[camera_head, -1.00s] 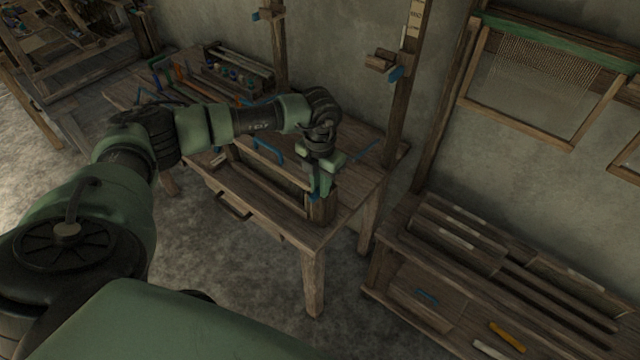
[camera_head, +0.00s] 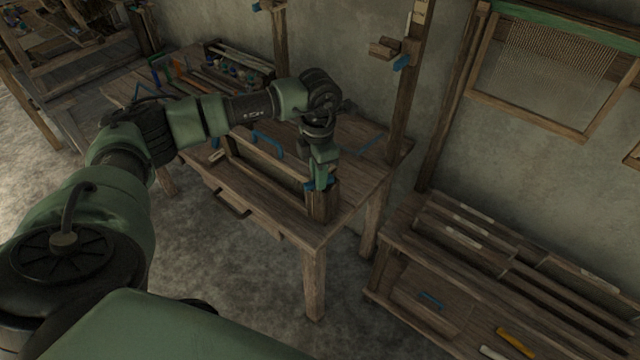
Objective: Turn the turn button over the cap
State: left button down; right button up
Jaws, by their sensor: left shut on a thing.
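My left gripper (camera_head: 319,180) points down at the top of a short wooden post (camera_head: 319,206) at the front right corner of the wooden table. It is shut on a small blue piece (camera_head: 309,186) at the post's top, which looks like the turn button. The fingers hide most of this piece and the post's top, so I cannot make out the cap or which way the button lies. My right gripper is not in view.
The table (camera_head: 345,213) also bears a long wooden frame with a blue handle (camera_head: 268,144) and a rack of tools (camera_head: 238,68) at the back. A wooden post (camera_head: 406,110) stands behind it. A low shelf unit (camera_head: 470,262) stands to the right, with floor between.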

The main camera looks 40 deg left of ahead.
pick_arm(q)
jog(key=m+b, duration=0.3)
jog(key=shift+w+a+f+m, duration=0.15)
jog(key=shift+w+a+m, duration=0.15)
jog(key=shift+m, duration=0.1)
jog(key=m+b, duration=0.1)
jog(key=m, duration=0.1)
jog(key=shift+w+a+m+b, duration=0.15)
jog(key=shift+w+m+b, duration=0.05)
jog(key=shift+m+b, duration=0.2)
jog(key=shift+w+m+b, duration=0.25)
jog(key=shift+m+b, duration=0.45)
jog(key=shift+m, duration=0.5)
jog(key=shift+w+r+m+b, duration=0.2)
jog(key=shift+m+b, duration=0.15)
jog(key=shift+m, duration=0.5)
jog(key=shift+w+r+m+b, duration=0.15)
jog(key=shift+m+b, duration=0.2)
jog(key=shift+m, duration=0.5)
jog(key=shift+f, duration=0.1)
jog(key=c, duration=1.4)
grip_release()
jog(key=shift+o, duration=0.2)
